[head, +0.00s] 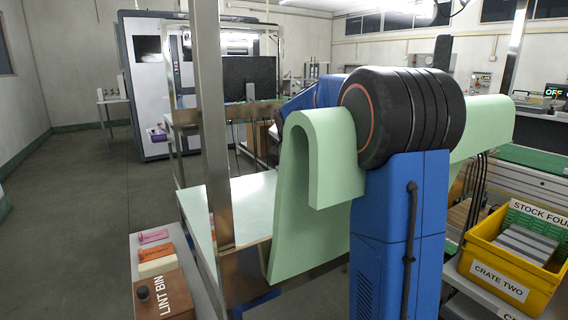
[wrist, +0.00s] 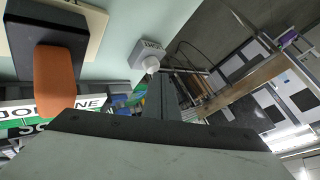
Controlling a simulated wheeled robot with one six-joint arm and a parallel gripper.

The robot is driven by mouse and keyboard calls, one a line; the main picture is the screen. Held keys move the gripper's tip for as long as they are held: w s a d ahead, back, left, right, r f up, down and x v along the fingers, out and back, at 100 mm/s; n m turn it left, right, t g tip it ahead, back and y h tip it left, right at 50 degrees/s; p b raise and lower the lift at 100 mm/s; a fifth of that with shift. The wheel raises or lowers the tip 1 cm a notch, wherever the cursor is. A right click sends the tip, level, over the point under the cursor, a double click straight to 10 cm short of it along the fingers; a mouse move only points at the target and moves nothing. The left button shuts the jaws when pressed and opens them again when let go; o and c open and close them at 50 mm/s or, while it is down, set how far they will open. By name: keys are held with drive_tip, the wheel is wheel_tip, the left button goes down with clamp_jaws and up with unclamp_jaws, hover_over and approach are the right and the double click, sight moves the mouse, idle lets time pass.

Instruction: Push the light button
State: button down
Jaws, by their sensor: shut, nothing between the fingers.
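The light button shows in the wrist view as a pale round knob (wrist: 149,64) on a small light-grey box (wrist: 151,49) with a short label that looks like LIGHT. The box is fixed to a pale green surface. My gripper (wrist: 161,84) is shut and empty, its dark fingers reaching up from the bottom of the wrist view. The fingertips appear just below and slightly right of the knob; I cannot tell whether they touch it. In the head view my blue arm hides the gripper, and I cannot make out the button.
In the wrist view an orange handle (wrist: 54,80) on a black block sits left of the button, near a green and white sign (wrist: 22,112). In the head view a pale green bench (head: 252,203) with metal posts stands ahead, and a yellow crate (head: 500,274) is at right.

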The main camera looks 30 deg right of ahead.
sight(284, 167)
drive_tip(key=shift+r, duration=0.25)
drive_tip(key=shift+r, duration=3)
drive_tip(key=shift+a, duration=0.1)
